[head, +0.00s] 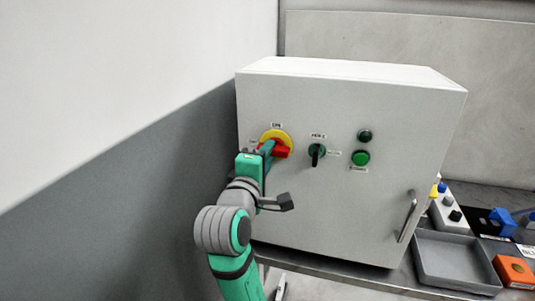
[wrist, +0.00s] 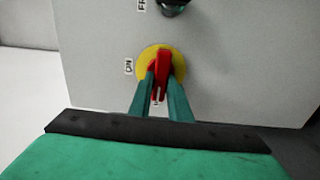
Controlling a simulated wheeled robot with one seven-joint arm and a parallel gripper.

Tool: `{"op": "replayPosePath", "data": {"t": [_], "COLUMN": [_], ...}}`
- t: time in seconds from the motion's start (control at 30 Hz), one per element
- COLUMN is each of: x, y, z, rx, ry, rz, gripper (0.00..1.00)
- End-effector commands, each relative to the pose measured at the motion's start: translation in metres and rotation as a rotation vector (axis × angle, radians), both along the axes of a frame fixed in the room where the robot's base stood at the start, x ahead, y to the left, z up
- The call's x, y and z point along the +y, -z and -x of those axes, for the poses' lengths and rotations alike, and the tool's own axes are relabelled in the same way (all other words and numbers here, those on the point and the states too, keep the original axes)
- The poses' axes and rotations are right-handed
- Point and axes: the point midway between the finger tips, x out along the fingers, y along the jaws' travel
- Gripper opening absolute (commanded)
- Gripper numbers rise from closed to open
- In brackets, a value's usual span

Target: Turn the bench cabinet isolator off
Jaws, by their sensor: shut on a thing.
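The bench cabinet (head: 320,210) is a light grey box standing on a bench. Its isolator is a red handle (head: 281,151) on a round yellow plate (head: 277,135) at the upper left of the front face. In the wrist view the red handle (wrist: 163,63) stands out from the yellow plate (wrist: 178,62). My gripper (head: 269,147) is at the isolator, its two fingers (wrist: 163,86) on either side of the handle and shut on it. An "ON" label (wrist: 128,67) shows beside the plate in the wrist view. My gripper hides part of the plate and handle in the head view.
A black selector switch (head: 317,152), a dark green lamp (head: 365,135) and a green button (head: 361,158) sit right of the isolator. A grey tray (head: 456,285), an orange box (head: 514,271) and small control boxes lie on the bench at right. A wall stands close at left.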

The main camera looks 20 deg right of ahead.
Motion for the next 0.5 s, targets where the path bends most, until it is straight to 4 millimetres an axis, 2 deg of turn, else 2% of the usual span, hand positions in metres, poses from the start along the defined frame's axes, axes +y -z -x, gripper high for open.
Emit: {"op": "replayPosePath", "data": {"t": [0.5], "x": [0.0023], "y": [0.0014], "z": [-0.0011], "rx": [0.02], "ry": [-0.005], "rz": [0.026], "gripper": [0.0]}}
